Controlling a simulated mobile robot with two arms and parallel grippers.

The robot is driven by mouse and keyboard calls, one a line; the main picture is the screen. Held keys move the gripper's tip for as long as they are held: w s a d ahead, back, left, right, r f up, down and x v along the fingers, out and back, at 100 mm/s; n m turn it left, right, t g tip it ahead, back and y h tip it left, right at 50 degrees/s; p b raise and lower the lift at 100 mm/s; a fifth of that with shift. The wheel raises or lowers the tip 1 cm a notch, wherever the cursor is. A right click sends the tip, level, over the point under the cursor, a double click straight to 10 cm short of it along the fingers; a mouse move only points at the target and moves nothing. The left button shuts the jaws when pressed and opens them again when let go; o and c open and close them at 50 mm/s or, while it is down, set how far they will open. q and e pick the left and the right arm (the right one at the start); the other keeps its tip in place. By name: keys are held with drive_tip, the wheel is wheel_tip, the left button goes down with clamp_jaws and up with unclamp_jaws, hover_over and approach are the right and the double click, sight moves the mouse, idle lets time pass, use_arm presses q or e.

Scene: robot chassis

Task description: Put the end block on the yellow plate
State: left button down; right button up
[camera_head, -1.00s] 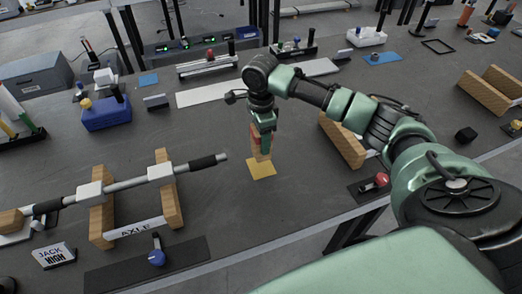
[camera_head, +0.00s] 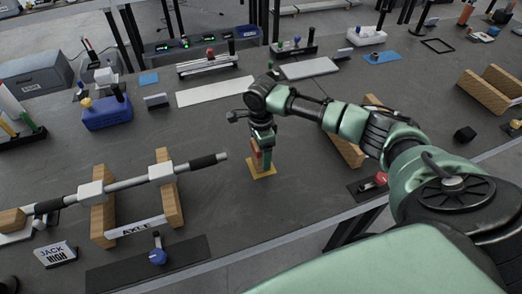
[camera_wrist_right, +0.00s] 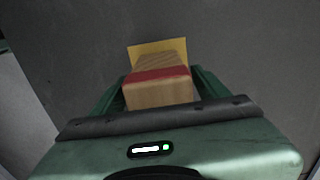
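The end block is a wooden block with a red band. In the head view the end block (camera_head: 257,162) stands upright over the yellow plate (camera_head: 265,175), mostly hidden by the gripper. Its lower end looks at or very near the plate; exact contact is hard to tell. My right gripper (camera_head: 263,148) points down and is shut on the block. In the right wrist view the block (camera_wrist_right: 158,92) sits between the green fingers (camera_wrist_right: 158,88), with the yellow plate (camera_wrist_right: 150,48) beyond it. My left gripper is not in view.
An axle (camera_head: 130,183) rests on wooden supports to the left. A blue-handled tool (camera_head: 157,252) lies on a dark mat in front. A wooden V-shaped support (camera_head: 348,145) is partly behind my right arm, with a red-knobbed piece (camera_head: 379,179) nearby. Table around the plate is clear.

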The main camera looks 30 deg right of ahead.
drive_tip(key=shift+r, duration=0.15)
wheel_tip(320, 180, up, 12)
drive_tip(key=shift+r+b, duration=0.1)
drive_tip(key=shift+b, duration=0.6)
idle(0.4)
